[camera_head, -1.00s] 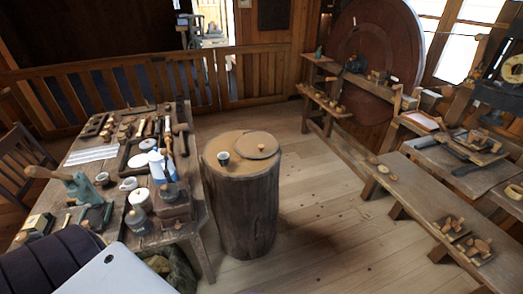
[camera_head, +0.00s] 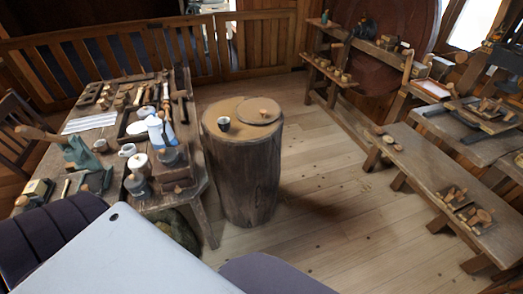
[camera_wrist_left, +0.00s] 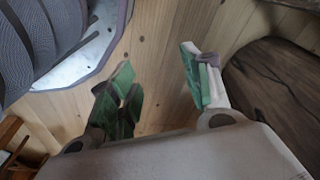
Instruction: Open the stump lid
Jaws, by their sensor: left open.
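The wooden stump (camera_head: 243,165) stands upright on the floor in the middle of the head view. Its round lid (camera_head: 250,117), with a small knob (camera_head: 263,112), lies flat on the right part of the stump's top. In the left wrist view my left gripper (camera_wrist_left: 160,85) is open with nothing between its green-padded fingers. Floorboards show beyond them. Dark brown bark at the right edge looks like the stump's side (camera_wrist_left: 275,95), apart from the fingers. The lid is not in the wrist view. My left gripper and right gripper are not visible in the head view.
A crowded workbench (camera_head: 92,126) is close on the left. A long low bench (camera_head: 425,172) stands at the right. The floor (camera_head: 325,190) between stump and bench is clear.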

